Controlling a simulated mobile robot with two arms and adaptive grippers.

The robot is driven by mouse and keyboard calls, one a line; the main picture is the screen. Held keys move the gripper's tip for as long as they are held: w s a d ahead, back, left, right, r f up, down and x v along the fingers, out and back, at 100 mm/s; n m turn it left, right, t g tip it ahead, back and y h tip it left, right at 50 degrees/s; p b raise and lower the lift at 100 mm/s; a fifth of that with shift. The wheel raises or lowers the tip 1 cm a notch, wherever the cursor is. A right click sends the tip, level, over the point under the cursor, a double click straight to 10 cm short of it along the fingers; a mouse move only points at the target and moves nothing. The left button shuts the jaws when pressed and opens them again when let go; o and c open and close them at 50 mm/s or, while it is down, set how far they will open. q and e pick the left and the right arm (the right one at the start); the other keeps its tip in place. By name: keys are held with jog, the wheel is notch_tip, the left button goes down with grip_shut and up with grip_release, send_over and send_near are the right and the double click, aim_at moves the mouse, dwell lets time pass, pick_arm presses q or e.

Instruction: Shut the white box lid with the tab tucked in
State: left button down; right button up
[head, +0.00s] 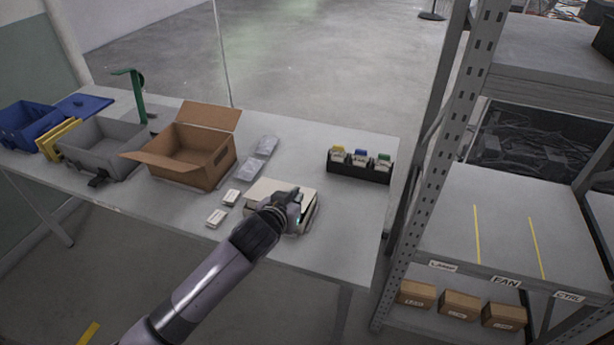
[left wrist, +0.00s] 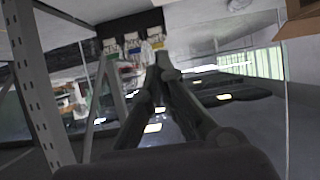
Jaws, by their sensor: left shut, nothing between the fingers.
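My right gripper is in neither view.
An open cardboard box (head: 206,172), grey bin (head: 110,165) and blue bin (head: 22,140) stand to the left. Two small white boxes (head: 216,218) and grey packets (head: 250,168) lie nearby. A black holder (head: 345,172) stands behind right; a metal shelf (head: 520,225) is farther right.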

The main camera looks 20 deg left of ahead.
pick_arm(q)
jog(key=p, duration=0.1)
send_over(306, 207)
jog(key=w, duration=0.1)
notch_tip(306, 207, down, 4)
jog(key=shift+f, duration=0.15)
jog(key=f, duration=0.2)
jog(key=shift+s+f+g+p, duration=0.3)
jog(key=shift+s+f+p, duration=0.05)
jog(key=shift+s+p, duration=0.05)
jog(key=shift+s+f, duration=0.2)
jog(key=shift+f, duration=0.4)
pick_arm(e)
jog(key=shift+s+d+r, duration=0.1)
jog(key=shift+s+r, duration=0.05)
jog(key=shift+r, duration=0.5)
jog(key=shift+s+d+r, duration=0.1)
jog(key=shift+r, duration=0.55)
pick_arm(q)
jog(key=shift+f, duration=0.1)
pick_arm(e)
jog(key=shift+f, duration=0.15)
